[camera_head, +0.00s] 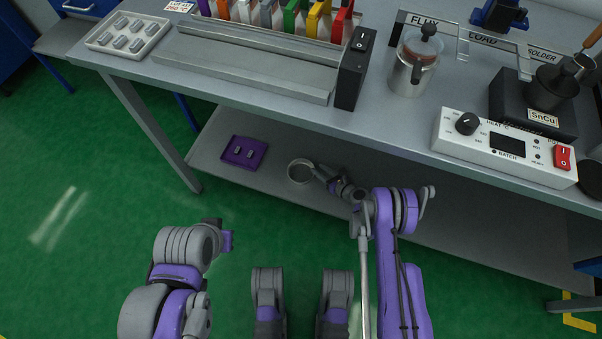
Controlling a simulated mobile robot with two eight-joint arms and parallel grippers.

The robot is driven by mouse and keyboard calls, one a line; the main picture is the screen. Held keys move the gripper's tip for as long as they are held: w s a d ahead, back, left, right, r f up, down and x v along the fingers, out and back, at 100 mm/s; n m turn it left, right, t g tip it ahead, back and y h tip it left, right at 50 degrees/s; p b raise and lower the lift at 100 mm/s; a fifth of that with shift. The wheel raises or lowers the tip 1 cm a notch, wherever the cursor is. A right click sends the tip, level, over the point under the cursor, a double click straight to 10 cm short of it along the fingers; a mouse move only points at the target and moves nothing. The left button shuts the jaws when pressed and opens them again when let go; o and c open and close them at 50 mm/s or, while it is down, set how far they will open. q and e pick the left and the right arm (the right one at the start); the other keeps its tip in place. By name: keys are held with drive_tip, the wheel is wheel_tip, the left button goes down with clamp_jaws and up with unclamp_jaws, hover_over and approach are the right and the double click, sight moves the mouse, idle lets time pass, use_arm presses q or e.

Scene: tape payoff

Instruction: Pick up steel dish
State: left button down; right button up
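The steel dish (301,172) is a small round grey dish on the lower shelf, below the workbench top. My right gripper (320,172) is at the dish's right edge, with its arm reaching in from the lower right. The fingers are small here, and I cannot tell whether they are apart or closed on the rim. My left arm is at the lower left, over the green floor, and its gripper (228,241) is away from the dish; its finger state is unclear.
A purple tray (244,152) with small pieces lies left of the dish on the lower shelf (440,215). The bench top (230,88) overhangs above, carrying a white control box (505,147) and a metal pot (412,72). The shelf right of my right arm is clear.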

sight(301, 172)
drive_tip(key=b+x, duration=0.1)
drive_tip(key=x, duration=0.3)
drive_tip(key=shift+a+f, duration=0.1)
drive_tip(key=shift+a, duration=0.05)
clamp_jaws()
